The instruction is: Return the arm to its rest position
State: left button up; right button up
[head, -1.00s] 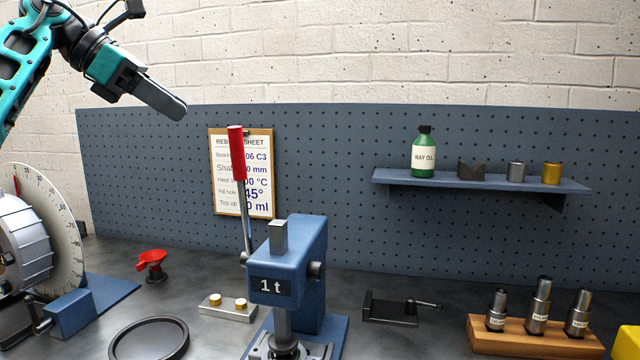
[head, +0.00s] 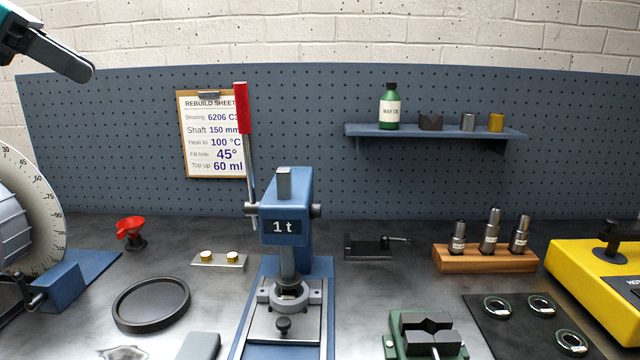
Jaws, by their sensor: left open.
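My left gripper (head: 70,62) shows at the upper left corner, in front of the pegboard's top left edge and the brick wall. It is open, and I see nothing held in it. Only its end part is in view; most of the left arm is cut off by the picture's edge. It hangs well above the bench, apart from everything on it. My right gripper is not in view.
Below the left gripper stands a dial rotor (head: 40,215). A blue press (head: 285,215) with a red-handled lever (head: 241,110) rises mid-bench.

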pick_arm(q)
jog(key=w+d+f+n+t+h, duration=0.35)
jog(key=d+f+h, duration=0.2)
jog(key=d, duration=0.55)
jog(key=w+d+f+n+t+h, duration=0.2)
jog(key=d+f+n+h, duration=0.35)
jog(key=d, duration=0.45)
jog(key=s+a+f+n+t+y, duration=0.2)
jog(key=s+a+f+n+y, duration=0.1)
jog(key=f+n+y, duration=0.6)
jog(key=s+a+f+n+t+y, duration=0.2)
jog(key=s+f+n+y, duration=0.15)
jog(key=f+n, duration=0.6)
jog(key=s+a+f+n+t+y, duration=0.1)
jog(key=s+a+f+n+y, duration=0.15)
jog(key=f+n+y, duration=0.65)
jog(key=s+f+n+g+h, duration=0.1)
jog(key=s+f+n+g, duration=0.55)
jog(key=s, duration=0.75)
jog(key=s+f+n+g+h, duration=0.25)
jog(key=s+f+g, duration=0.55)
jog(key=s, duration=0.6)
jog(key=w+d+f+t, duration=0.2)
jog(key=w+f+t, duration=0.5)
jog(key=f+t, duration=0.1)
jog(key=shift+d+f+t+h, duration=0.2)
jog(key=shift+f+t+h, duration=0.1)
jog(key=shift+f, duration=0.4)
